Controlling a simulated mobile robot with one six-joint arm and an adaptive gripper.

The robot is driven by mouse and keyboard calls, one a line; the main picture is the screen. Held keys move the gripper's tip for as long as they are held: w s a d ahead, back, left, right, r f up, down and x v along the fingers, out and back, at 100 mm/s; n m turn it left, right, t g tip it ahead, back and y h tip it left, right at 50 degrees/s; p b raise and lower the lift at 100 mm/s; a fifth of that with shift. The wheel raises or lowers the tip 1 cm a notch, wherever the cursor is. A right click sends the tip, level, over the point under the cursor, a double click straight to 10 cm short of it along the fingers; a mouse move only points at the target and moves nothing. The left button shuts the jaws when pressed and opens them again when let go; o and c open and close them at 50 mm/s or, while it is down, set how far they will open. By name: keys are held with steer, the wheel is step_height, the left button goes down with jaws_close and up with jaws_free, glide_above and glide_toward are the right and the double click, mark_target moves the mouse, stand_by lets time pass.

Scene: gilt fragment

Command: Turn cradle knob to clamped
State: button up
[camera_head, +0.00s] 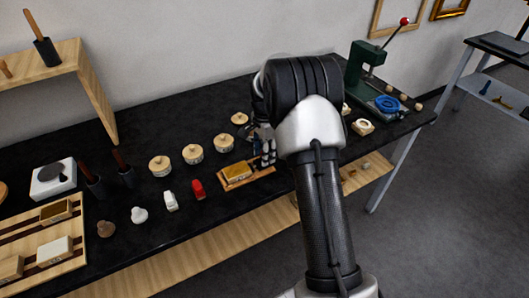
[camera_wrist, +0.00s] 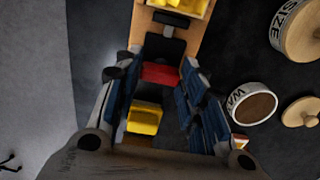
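The cradle is a wooden board (camera_head: 248,183) near the table's front edge, holding a gold-coloured block (camera_head: 238,171). In the wrist view its wooden part (camera_wrist: 143,30) and gold block (camera_wrist: 187,8) show at the top. My gripper (camera_head: 266,158) is over the cradle's right end. In the wrist view my gripper (camera_wrist: 163,108) has its blue-padded fingers spread apart. A black part, a red bar (camera_wrist: 161,74) and a yellow block (camera_wrist: 145,118) show between or beyond the fingers. I cannot tell which is the knob, its setting, or whether a finger touches it.
Several round wooden-lidded pots (camera_head: 193,154) stand left of and behind the cradle. A red piece (camera_head: 198,189) and a white piece (camera_head: 171,201) stand to its left. A green press (camera_head: 366,75) stands at the back right. The black table's front edge is close.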

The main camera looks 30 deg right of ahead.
steer(key=c, duration=0.5)
steer(key=shift+c, duration=0.2)
steer(key=shift+r+n, duration=0.1)
steer(key=shift+n, duration=0.2)
steer(key=n+p, duration=0.2)
steer(key=shift+n+p, duration=0.3)
steer(key=shift+p, duration=0.05)
steer(key=n+p, duration=0.2)
steer(key=n, duration=0.2)
steer(key=n+p, duration=0.2)
steer(key=n, duration=0.3)
steer(key=shift+n, duration=0.4)
steer(key=shift+n+p, duration=0.45)
steer(key=shift+n, duration=1.85)
